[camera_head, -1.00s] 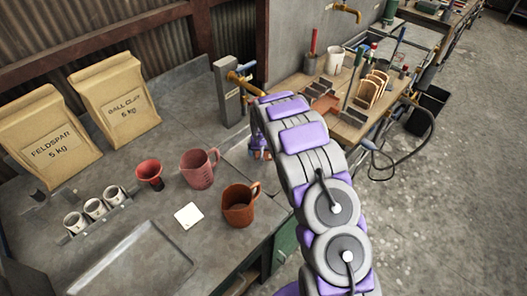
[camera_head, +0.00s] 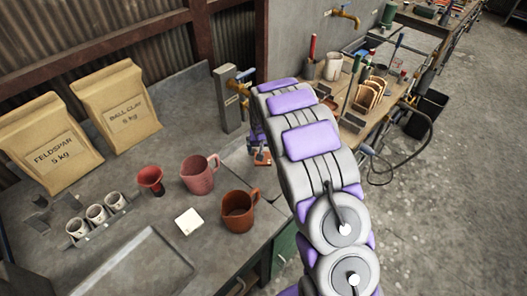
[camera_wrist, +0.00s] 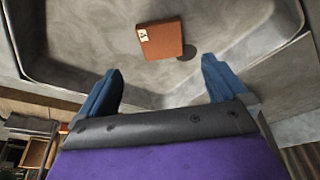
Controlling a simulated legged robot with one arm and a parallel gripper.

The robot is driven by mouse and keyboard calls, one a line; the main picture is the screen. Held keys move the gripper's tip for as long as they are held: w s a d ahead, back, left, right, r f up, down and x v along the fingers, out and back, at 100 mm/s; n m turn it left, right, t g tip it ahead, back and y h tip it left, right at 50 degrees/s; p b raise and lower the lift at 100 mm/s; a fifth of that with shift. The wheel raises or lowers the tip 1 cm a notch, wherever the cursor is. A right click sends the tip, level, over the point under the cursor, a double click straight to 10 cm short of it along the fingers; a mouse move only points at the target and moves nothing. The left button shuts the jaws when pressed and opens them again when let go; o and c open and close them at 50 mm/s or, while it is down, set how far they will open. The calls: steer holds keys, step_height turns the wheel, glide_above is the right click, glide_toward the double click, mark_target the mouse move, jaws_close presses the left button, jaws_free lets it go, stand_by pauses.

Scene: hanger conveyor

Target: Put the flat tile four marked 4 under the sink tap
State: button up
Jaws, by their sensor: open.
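A flat terracotta tile (camera_wrist: 165,40) with a small white label at its left edge lies in a grey basin (camera_wrist: 75,65) in the wrist view. The label's mark is too small to read surely. My gripper (camera_wrist: 162,76) is open, its two blue fingers apart and empty. The tile is just beyond the fingertips, between their lines, and not touched. In the head view, the tile (camera_head: 262,158) shows just below my gripper, which is mostly hidden behind my arm. A brass tap with a blue handle (camera_head: 242,78) on a grey post stands behind it; its spout is partly hidden.
A crowded wooden bench (camera_head: 352,123) is at right.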

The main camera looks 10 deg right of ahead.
steer(key=s+d+r+g, duration=0.2)
steer(key=s+r, duration=1.6)
steer(key=s, duration=0.3)
steer(key=s+r+n+g, duration=0.1)
steer(key=s+r, duration=0.1)
steer(key=s, duration=1.2)
steer(key=s+a+r+g, duration=0.1)
steer(key=s+r+g, duration=0.1)
steer(key=s, duration=1.2)
steer(key=shift+s+a+r+n+y, duration=0.15)
steer(key=shift+s+r+n+y, duration=0.2)
steer(key=shift+r, duration=0.35)
